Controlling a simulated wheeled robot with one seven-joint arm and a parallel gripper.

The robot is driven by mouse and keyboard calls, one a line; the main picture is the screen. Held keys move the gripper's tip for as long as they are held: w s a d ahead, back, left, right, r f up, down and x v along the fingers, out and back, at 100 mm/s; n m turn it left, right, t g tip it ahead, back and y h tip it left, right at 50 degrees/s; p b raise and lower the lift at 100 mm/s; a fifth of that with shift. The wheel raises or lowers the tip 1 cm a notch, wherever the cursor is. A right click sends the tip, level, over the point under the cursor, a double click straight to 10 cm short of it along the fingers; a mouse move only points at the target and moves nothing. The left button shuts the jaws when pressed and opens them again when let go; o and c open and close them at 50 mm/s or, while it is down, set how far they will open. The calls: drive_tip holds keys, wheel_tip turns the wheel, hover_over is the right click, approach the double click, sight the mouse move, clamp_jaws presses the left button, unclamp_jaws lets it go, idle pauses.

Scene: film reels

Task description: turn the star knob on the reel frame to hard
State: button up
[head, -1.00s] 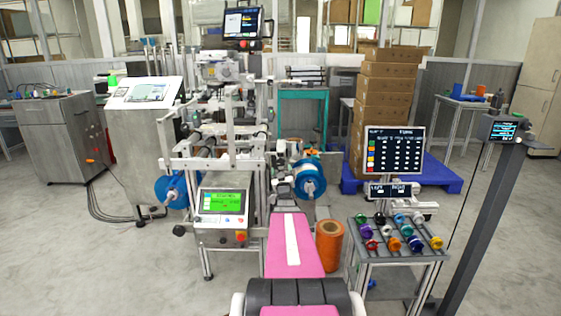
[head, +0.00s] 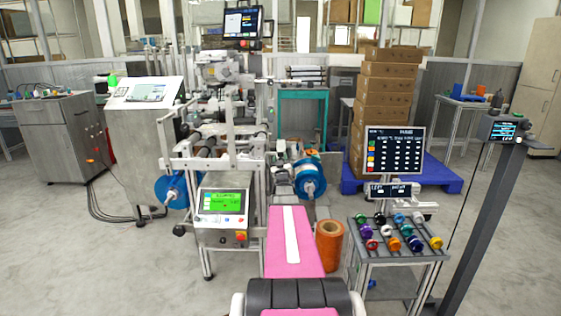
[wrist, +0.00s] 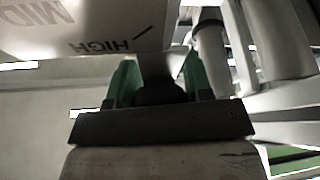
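The reel frame (head: 215,165) stands in the middle of the head view, with blue film reels (head: 171,190) low on its left and right. In the head view my pink arm reaches up to the frame's right side, and the gripper end is hard to make out there. In the wrist view the two green fingers of my gripper (wrist: 160,80) stand apart, with a dark rounded shape between them. I cannot tell whether this shape is the star knob or part of my gripper. A pale panel (wrist: 75,22) marked MID and HIGH is just beyond the left finger.
A control box with a green screen (head: 221,202) is on the frame's front. An orange roll (head: 329,245) stands right of my arm. A small rack (head: 398,252) of coloured spools and a dark sign (head: 393,150) stand further right. Pale tubes (wrist: 208,50) are close by my right finger.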

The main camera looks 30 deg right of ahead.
drive_tip(key=shift+s+d+m+g+h, duration=0.1)
drive_tip(key=shift+m+g+h, duration=0.6)
drive_tip(key=shift+m, duration=1.05)
drive_tip(key=shift+m+g+h, duration=0.3)
drive_tip(key=shift+m+h, duration=0.7)
drive_tip(key=shift+m, duration=0.75)
drive_tip(key=o, duration=0.9)
drive_tip(key=v, duration=1)
drive_tip(key=shift+s+a+f, duration=0.15)
drive_tip(key=shift+s+a, duration=0.1)
drive_tip(key=shift+s, duration=0.05)
